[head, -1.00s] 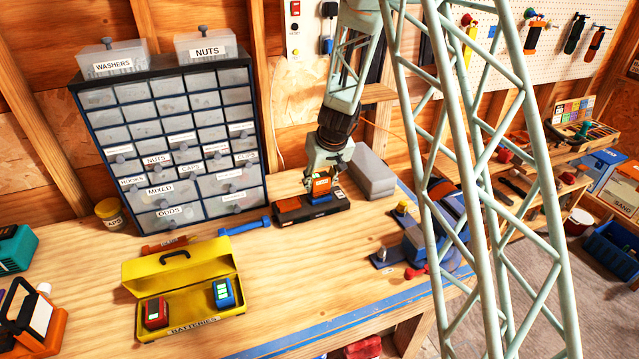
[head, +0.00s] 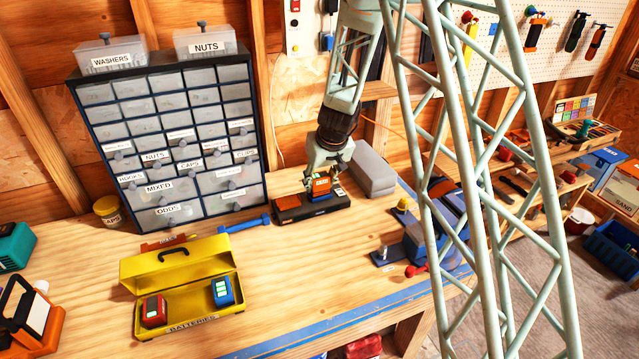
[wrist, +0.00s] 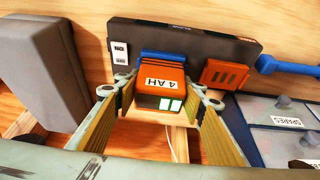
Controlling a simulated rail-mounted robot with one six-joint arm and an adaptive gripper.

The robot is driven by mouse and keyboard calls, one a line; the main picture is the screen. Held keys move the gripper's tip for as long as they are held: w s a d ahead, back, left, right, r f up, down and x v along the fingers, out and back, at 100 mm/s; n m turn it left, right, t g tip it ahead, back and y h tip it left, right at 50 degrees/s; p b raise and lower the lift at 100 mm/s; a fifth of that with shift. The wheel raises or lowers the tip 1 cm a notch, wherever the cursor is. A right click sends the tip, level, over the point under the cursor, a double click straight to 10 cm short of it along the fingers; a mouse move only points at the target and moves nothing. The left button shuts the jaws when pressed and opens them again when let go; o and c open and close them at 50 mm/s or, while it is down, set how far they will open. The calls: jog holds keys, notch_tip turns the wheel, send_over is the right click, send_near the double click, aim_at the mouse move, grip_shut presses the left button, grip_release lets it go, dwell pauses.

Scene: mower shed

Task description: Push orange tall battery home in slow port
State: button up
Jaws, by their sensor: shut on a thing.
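The orange tall battery (wrist: 160,82) has a "4 AH" label and green indicator cells on its face. It also shows in the head view (head: 321,186), standing at the black charger (head: 290,209). My gripper (head: 322,184) is shut on the battery from above. In the wrist view its two fingers (wrist: 158,106) flank the battery's sides.
A grey case (head: 373,168) stands right of the charger. A drawer cabinet (head: 170,140) stands to the left. A yellow battery box (head: 178,257) holds a red battery (head: 154,310) and a blue battery (head: 222,291). A blue vise (head: 420,240) is at the bench's right.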

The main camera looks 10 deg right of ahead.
jog(key=shift+f, duration=0.1)
jog(key=o, duration=1)
jog(key=v, duration=1.2)
dwell(0.6)
